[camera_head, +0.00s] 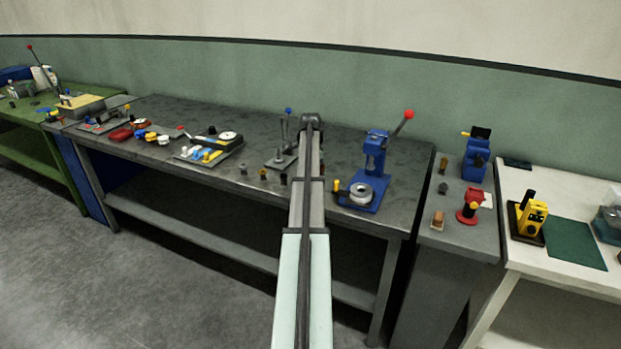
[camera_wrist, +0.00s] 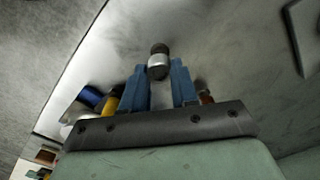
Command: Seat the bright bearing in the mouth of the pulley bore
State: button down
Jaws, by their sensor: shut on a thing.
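In the wrist view my gripper (camera_wrist: 159,78) has its two blue fingers closed on a small bright cylinder with a dark end (camera_wrist: 158,66), which looks like the bearing. It sits at the fingertips, with the grey bench top behind it. In the head view my arm hides the gripper and what it holds. The pulley appears to be the silver ring-shaped part (camera_head: 361,194) on the base of the blue press (camera_head: 375,165), right of my arm. Its bore cannot be made out. The held part is apart from the press, whose blue body (camera_wrist: 91,97) shows left of the fingers.
The press has a raised red-knobbed lever (camera_head: 407,115). A grey lever stand with a blue knob (camera_head: 284,150) is left of my arm. Several small dark and brass pieces (camera_head: 263,174) line the bench's front. A red vise-like tool (camera_head: 470,207) stands on the side cabinet.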

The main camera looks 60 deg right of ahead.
notch_tip(320, 180, up, 8)
jog(key=shift+s+d+f, duration=0.1)
jog(key=s+d+r+m, duration=0.1)
jog(key=s+d+r, duration=0.1)
jog(key=s, duration=0.5)
jog(key=s+d+r+m, duration=0.1)
jog(key=s, duration=0.6)
jog(key=n, duration=0.2)
send_near(362, 191)
jog(key=shift+f, duration=2.9)
jog(key=shift+f, duration=0.1)
jog(key=c, duration=0.9)
grip_release()
jog(key=shift+o, duration=0.2)
notch_tip(362, 191, up, 12)
